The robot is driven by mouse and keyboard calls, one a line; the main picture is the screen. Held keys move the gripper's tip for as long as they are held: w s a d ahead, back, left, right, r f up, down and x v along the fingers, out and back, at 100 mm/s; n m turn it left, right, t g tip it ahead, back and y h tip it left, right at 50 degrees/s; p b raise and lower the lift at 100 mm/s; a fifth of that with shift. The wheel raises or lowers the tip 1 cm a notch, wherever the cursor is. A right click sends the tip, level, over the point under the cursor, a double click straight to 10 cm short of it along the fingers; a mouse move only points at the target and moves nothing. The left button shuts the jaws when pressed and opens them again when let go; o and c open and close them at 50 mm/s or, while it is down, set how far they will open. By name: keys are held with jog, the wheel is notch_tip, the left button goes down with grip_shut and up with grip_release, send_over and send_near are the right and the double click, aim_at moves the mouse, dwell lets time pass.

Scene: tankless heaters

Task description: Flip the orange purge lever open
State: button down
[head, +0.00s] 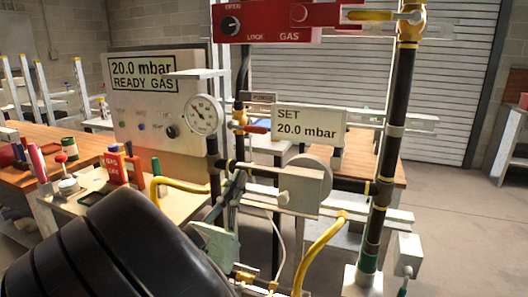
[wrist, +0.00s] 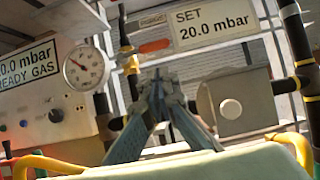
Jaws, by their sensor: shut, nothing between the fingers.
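The orange purge lever (head: 256,129) sticks out to the right from a brass valve (head: 239,117) on the dark pipework, just right of the round gauge. It lies roughly level. In the wrist view the orange lever (wrist: 155,46) shows just above my fingertips, with the brass valve (wrist: 128,62) to its left. My gripper (head: 236,176) is below the lever in the head view, its fingers pointing up. In the wrist view my gripper (wrist: 159,82) has its fingertips together, with nothing between them. The tips look apart from the lever; the depth gap is hard to tell.
A pressure gauge (head: 202,114) and the grey panel (head: 150,143) are at left. The "SET 20.0 mbar" sign (head: 307,124) and a round regulator (head: 312,178) are close at right. A red gas lockout plate (head: 279,22) is above. Yellow hoses (head: 320,249) curve below.

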aim_at(246, 128)
jog(key=shift+w, duration=0.1)
dwell(0.3)
jog(key=b+x, duration=0.1)
jog(key=x, duration=0.8)
jog(key=shift+w+r, duration=0.25)
jog(key=shift+w, duration=0.1)
jog(key=shift+r+n+p, duration=0.2)
jog(key=shift+n+p, duration=0.1)
jog(key=shift+p, duration=0.2)
jog(key=shift+d, duration=0.2)
